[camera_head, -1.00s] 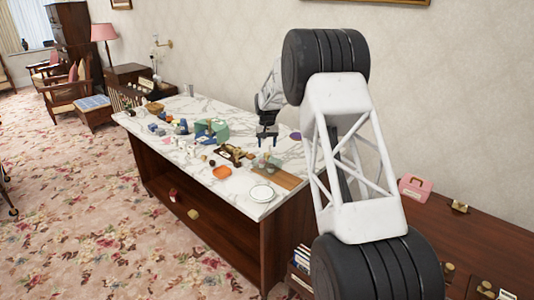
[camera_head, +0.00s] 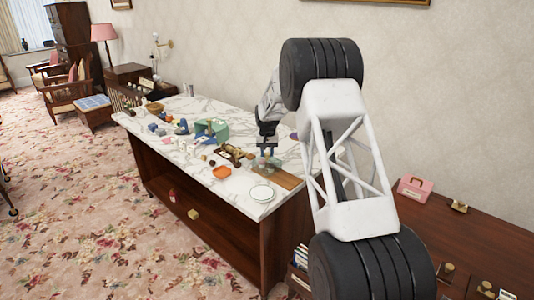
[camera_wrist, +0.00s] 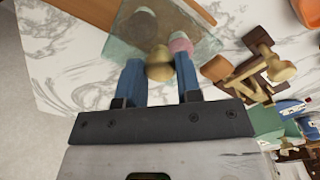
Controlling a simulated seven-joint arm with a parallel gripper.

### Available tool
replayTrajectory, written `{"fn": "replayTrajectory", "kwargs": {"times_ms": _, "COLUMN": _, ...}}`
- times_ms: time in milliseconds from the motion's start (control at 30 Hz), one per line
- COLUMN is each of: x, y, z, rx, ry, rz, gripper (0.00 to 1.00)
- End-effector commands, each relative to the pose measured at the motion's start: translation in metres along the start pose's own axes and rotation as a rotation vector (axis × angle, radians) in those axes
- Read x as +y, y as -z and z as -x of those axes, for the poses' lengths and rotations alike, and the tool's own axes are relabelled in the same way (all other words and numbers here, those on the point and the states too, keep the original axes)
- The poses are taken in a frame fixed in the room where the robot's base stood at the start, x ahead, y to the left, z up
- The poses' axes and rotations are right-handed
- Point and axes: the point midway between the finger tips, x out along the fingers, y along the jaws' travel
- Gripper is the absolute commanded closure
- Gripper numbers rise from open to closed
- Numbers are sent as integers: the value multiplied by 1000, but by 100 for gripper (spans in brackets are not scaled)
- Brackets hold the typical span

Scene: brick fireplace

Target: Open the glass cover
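The glass cover (camera_wrist: 120,45) is a clear, greenish box with a round golden knob (camera_wrist: 160,65), at the top of the wrist view. Pale and pink rounded shapes show through or beside the glass. In the head view the small glass cover (camera_head: 262,162) is on the marble counter, below my gripper (camera_head: 267,150). In the wrist view my gripper (camera_wrist: 158,80) has its two blue fingers spread apart, one on each side of the knob. Whether the fingers touch the knob is hard to tell.
A brown wooden object (camera_wrist: 255,70) stands close to the right of my gripper in the wrist view. An orange dish (camera_head: 222,172) and several small items crowd the counter.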

Motion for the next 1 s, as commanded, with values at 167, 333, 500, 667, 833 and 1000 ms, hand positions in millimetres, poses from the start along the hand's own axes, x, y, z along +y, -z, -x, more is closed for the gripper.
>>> {"fn": "replayTrajectory", "kwargs": {"times_ms": 167, "x": 0, "y": 0, "z": 0, "rx": 0, "ry": 0, "rz": 0, "gripper": 96}}
{"fn": "replayTrajectory", "kwargs": {"times_ms": 333, "x": 0, "y": 0, "z": 0, "rx": 0, "ry": 0, "rz": 0, "gripper": 100}}
{"fn": "replayTrajectory", "kwargs": {"times_ms": 500, "x": 4, "y": -4, "z": 1, "rx": 0, "ry": 0, "rz": 0, "gripper": 100}}
{"fn": "replayTrajectory", "kwargs": {"times_ms": 667, "x": 15, "y": -14, "z": 2, "rx": 1, "ry": 0, "rz": 0, "gripper": 100}}
{"fn": "replayTrajectory", "kwargs": {"times_ms": 833, "x": 28, "y": -28, "z": 2, "rx": 0, "ry": 0, "rz": -1, "gripper": 100}}
{"fn": "replayTrajectory", "kwargs": {"times_ms": 1000, "x": 43, "y": -41, "z": 2, "rx": 1, "ry": 0, "rz": -1, "gripper": 100}}
